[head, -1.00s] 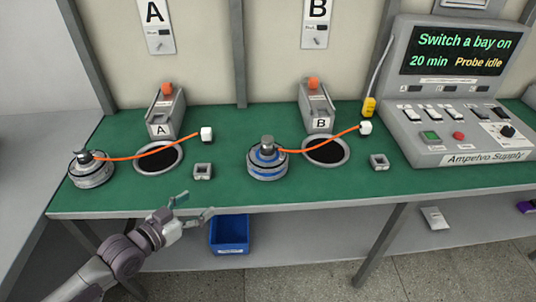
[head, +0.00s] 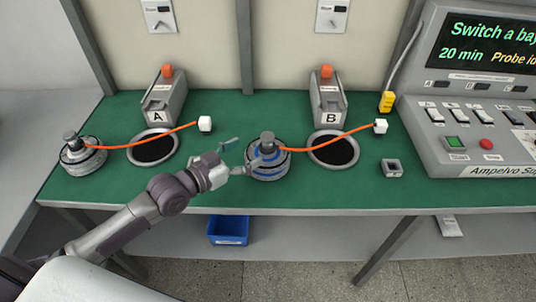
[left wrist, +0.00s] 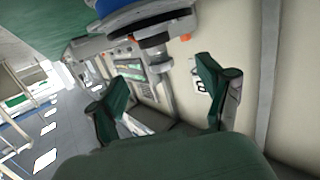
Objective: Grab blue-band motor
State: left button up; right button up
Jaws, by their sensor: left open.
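The blue-band motor (head: 267,168) stands upright on the green bench, a grey round body with a blue band, a dark top cap and an orange cable ending in a white plug (head: 380,126). In the left wrist view the motor (left wrist: 150,18) shows partly, cut off by the top edge. My left gripper (head: 242,153) is open at the motor's left side. Its fingers are spread in the wrist view (left wrist: 168,98), with the motor beyond them and nothing held. I cannot tell whether a finger touches the motor. My right gripper is not in view.
A second motor (head: 83,155) without blue stands at the left, its orange cable ending in another white plug (head: 205,124). Round dark holes (head: 154,148) (head: 333,150) lie before stands A and B. A grey square socket (head: 392,168) and the supply console (head: 480,130) are at the right.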

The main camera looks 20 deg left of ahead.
aim_at(263, 145)
pick_arm(q)
jog(key=x, duration=0.2)
jog(key=shift+w+d+f, duration=0.1)
jog(key=shift+w, duration=0.25)
jog(key=shift+w+d+f, duration=0.1)
jog(key=shift+w+d, duration=0.15)
jog(key=shift+w, duration=0.1)
jog(key=x, duration=0.3)
jog(key=shift+w+d+f+p, duration=0.25)
jog(key=shift+d+p, duration=0.05)
jog(key=shift+p, duration=0.05)
jog(key=shift+w+d+f, duration=0.15)
jog(key=shift+w+d, duration=0.1)
jog(key=shift+w, duration=0.15)
jog(key=shift+s, duration=0.1)
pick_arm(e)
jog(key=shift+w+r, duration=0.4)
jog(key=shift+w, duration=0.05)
pick_arm(q)
jog(key=shift+c, duration=1.2)
grip_shut()
jog(key=shift+r, duration=0.35)
jog(key=shift+a, duration=0.1)
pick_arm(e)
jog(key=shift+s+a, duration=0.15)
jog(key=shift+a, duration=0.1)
